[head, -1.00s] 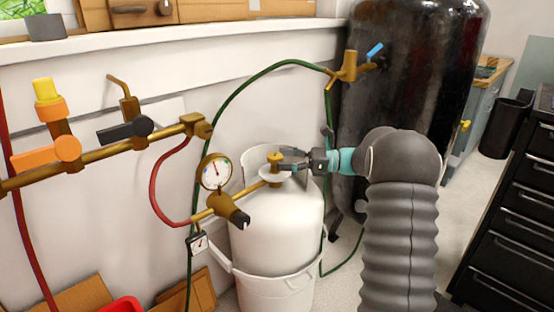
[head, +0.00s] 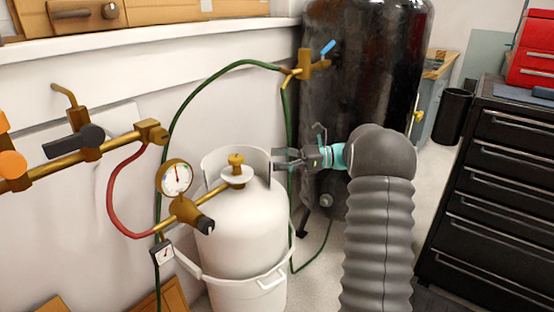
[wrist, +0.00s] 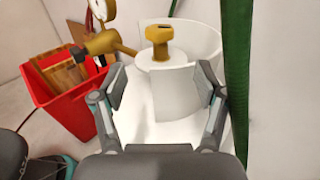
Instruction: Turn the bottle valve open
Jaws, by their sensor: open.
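The white gas bottle (head: 245,232) stands upright in a white bucket-like holder. Its brass valve knob (head: 236,160) sits on top, inside a white collar, and also shows in the wrist view (wrist: 159,40). A brass regulator with a round gauge (head: 175,178) joins the valve on the left. My gripper (head: 276,159) is open and empty, to the right of the knob and apart from it, by the collar's right edge. In the wrist view the spread fingers (wrist: 160,95) frame the white collar and bottle top, with the knob beyond the fingertips.
A brass pipe (head: 60,168) with valves runs along the left wall. A green hose (head: 190,95) loops behind the bottle. A tall black tank (head: 350,85) stands behind my arm. A black drawer cabinet (head: 500,200) is at right. A red bin (wrist: 65,95) shows in the wrist view.

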